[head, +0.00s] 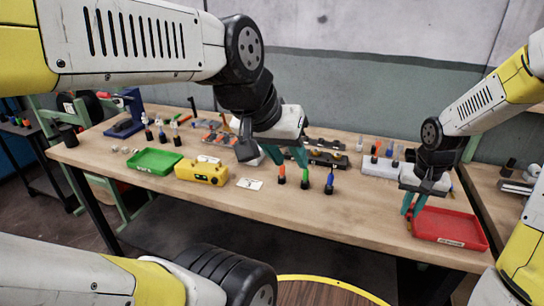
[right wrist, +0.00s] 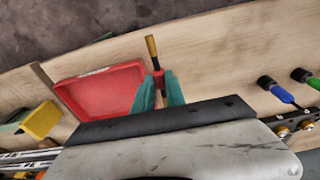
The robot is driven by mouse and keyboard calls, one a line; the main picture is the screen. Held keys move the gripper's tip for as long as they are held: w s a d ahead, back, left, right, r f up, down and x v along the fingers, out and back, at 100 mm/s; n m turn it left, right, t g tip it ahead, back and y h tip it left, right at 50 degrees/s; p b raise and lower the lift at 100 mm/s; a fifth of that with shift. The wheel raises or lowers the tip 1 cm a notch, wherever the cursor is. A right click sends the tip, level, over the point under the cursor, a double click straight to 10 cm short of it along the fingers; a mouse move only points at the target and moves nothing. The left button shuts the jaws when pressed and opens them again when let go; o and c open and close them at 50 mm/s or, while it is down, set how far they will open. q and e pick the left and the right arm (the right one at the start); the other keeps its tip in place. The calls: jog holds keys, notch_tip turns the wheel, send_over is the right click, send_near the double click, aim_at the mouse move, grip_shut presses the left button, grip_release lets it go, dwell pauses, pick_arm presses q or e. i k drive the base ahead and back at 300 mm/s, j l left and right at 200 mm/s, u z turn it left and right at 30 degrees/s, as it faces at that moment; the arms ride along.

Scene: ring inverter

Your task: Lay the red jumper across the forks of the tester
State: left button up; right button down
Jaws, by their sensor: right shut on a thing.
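The red jumper (right wrist: 157,76) is a thin bar with a red middle and a brass-coloured end. In the right wrist view it is between the teal fingers of my right gripper (right wrist: 158,92), which is shut on it. In the head view my right gripper (head: 412,207) is low by the left edge of the red tray, with the jumper mostly hidden. My left gripper (head: 287,156) hangs over the middle of the table, its teal fingers apart and empty. A yellow box (head: 203,174) with dark knobs stands left of centre and may be the tester. I cannot make out its forks.
The red tray (head: 449,240) lies at the table's right front corner. A green tray (head: 154,161) lies at the left. Several coloured-handled pieces stand in front of my left gripper. A pale block (head: 380,166) stands behind. The front middle of the table (head: 350,215) is clear.

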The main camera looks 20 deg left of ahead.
aim_at(206, 167)
jog(key=j+z, duration=0.1)
jog(key=j, duration=0.35)
jog(key=k+j, duration=0.15)
jog(key=j, duration=0.3)
jog(key=j+z, duration=0.15)
jog(key=j, duration=0.3)
jog(key=k+j, duration=0.15)
jog(key=j, duration=0.25)
jog(key=k+j+z, duration=0.15)
jog(key=j, duration=0.3)
jog(key=j+z, duration=0.1)
jog(key=j, duration=0.6)
jog(key=k+j, duration=0.1)
jog(key=j, duration=0.6)
jog(key=k+j+z, duration=0.15)
jog(key=j, duration=0.55)
jog(key=i, duration=0.35)
